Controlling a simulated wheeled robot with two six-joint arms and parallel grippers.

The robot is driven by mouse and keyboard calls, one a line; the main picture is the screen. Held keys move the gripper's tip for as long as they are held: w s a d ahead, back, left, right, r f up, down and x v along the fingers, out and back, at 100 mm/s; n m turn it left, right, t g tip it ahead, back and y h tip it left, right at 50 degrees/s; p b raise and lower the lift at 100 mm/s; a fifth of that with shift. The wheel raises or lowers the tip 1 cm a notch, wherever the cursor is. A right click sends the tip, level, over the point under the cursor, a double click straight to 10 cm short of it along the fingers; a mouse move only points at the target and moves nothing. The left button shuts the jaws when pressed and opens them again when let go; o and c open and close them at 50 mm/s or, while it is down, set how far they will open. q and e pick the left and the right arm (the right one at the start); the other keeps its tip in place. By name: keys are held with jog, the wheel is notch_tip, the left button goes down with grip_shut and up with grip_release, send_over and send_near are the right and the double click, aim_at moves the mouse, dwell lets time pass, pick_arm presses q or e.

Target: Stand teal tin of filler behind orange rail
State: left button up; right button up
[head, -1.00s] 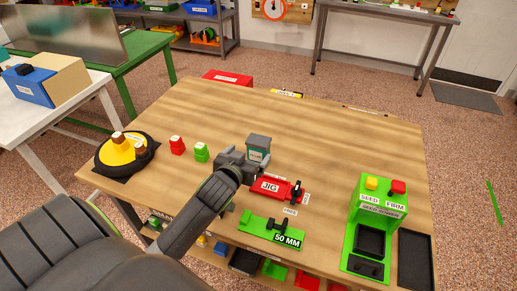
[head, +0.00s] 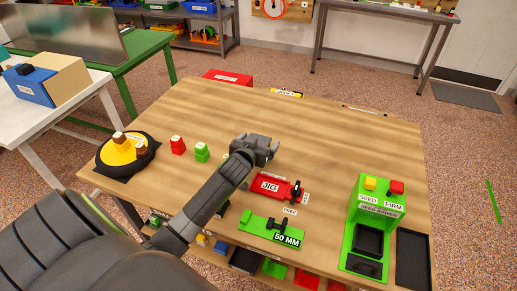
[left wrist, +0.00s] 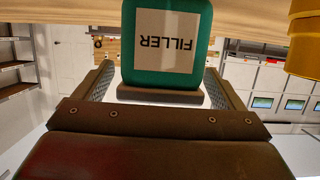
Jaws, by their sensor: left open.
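The teal tin of filler (left wrist: 167,45) fills the top middle of the left wrist view. I cannot make out an orange rail in either view. My right gripper is not in view.
The red JIG block (head: 268,186) and green 50 MM block (head: 268,231) are at the front. Small red (head: 178,145) and green (head: 202,152) pieces stand left of the gripper. A green seed machine (head: 376,215) stands right.

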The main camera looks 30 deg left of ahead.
pick_arm(q)
jog(key=c, duration=1.1)
jog(key=shift+c, duration=0.5)
jog(key=shift+r, duration=0.15)
